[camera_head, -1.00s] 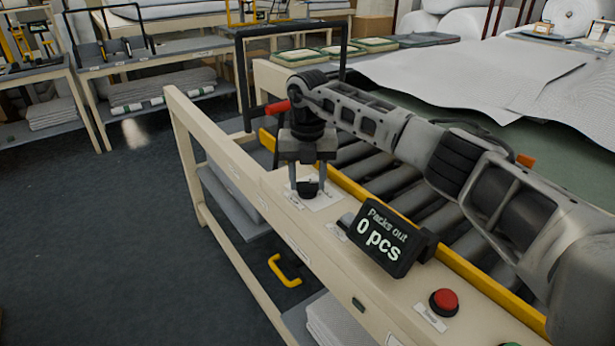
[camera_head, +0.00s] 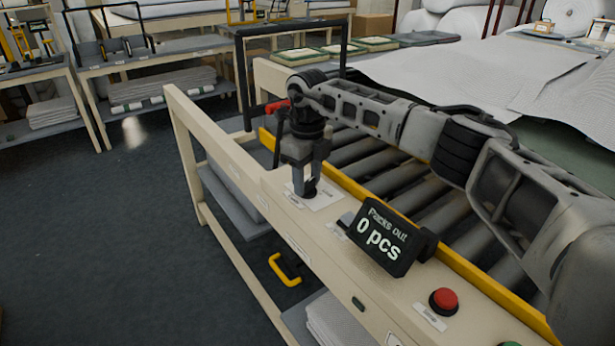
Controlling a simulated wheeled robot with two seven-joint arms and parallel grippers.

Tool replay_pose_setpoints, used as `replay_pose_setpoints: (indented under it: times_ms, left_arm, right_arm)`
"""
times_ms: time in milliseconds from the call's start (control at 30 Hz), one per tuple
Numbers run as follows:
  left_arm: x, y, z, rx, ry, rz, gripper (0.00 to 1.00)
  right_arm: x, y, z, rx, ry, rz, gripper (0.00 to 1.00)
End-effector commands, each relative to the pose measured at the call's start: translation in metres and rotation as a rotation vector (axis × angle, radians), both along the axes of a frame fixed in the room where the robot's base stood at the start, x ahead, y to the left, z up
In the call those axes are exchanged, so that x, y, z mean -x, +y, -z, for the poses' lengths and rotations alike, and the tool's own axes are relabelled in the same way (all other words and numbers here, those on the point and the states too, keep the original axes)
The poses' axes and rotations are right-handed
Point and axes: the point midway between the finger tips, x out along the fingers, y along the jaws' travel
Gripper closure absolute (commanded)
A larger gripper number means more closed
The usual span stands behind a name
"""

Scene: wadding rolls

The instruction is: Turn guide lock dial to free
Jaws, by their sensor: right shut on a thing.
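The guide lock dial (camera_head: 310,188) is a small black knob on the cream rail of the bench, beside a white label plate (camera_head: 328,196). My right gripper (camera_head: 308,182) points down over it, with its fingers shut on the dial. The fingers hide much of the dial, and the print on the plate is too small to read. My left gripper is out of view.
A black display (camera_head: 381,238) reading "Packs out 0 pcs" stands nearby on the rail (camera_head: 290,235). A red button (camera_head: 444,300) is nearer me. Grey rollers (camera_head: 400,190) and a yellow guide bar (camera_head: 455,262) run alongside. A red handle (camera_head: 277,106) is behind the gripper.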

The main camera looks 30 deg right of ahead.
Motion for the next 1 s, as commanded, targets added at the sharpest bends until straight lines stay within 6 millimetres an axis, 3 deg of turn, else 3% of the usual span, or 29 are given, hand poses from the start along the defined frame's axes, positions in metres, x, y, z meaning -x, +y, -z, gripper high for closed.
replay_pose_setpoints:
  times_ms: [500,1000]
  left_arm:
    - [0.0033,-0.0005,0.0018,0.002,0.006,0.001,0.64]
    - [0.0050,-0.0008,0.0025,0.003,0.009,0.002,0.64]
  right_arm:
    - [-0.0006,-0.0006,-0.0017,-0.001,-0.003,-0.341,0.79]
    - [-0.0008,-0.0006,-0.0021,0.000,-0.004,-0.410,0.79]
